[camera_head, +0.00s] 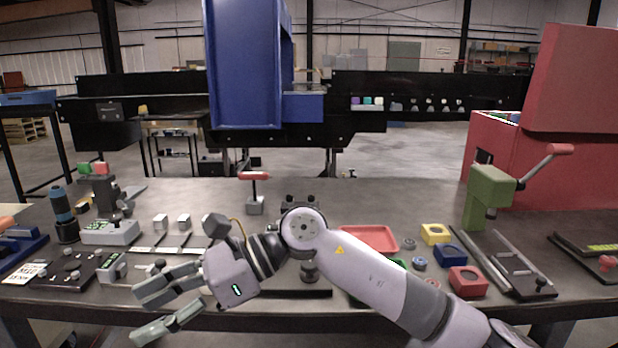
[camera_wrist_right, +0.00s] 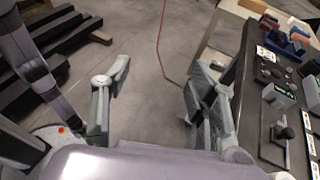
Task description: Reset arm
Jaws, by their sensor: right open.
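My right gripper (camera_head: 158,312) shows in the head view at the lower left, in front of the table's front edge. Its arm comes in from the lower right and crosses over the table. The fingers point left and are spread apart, with nothing between them. In the right wrist view the gripper (camera_wrist_right: 158,100) is open, with bare floor between its fingers and the table edge to the right. My left gripper does not show in the head view.
The grey table (camera_head: 345,195) carries several tools and blocks. A green press (camera_head: 487,195) and a red box (camera_head: 585,165) stand at the right. A red tray (camera_head: 370,236) lies behind my arm. A blue machine (camera_head: 243,65) stands behind the table. The table's back middle is mostly clear.

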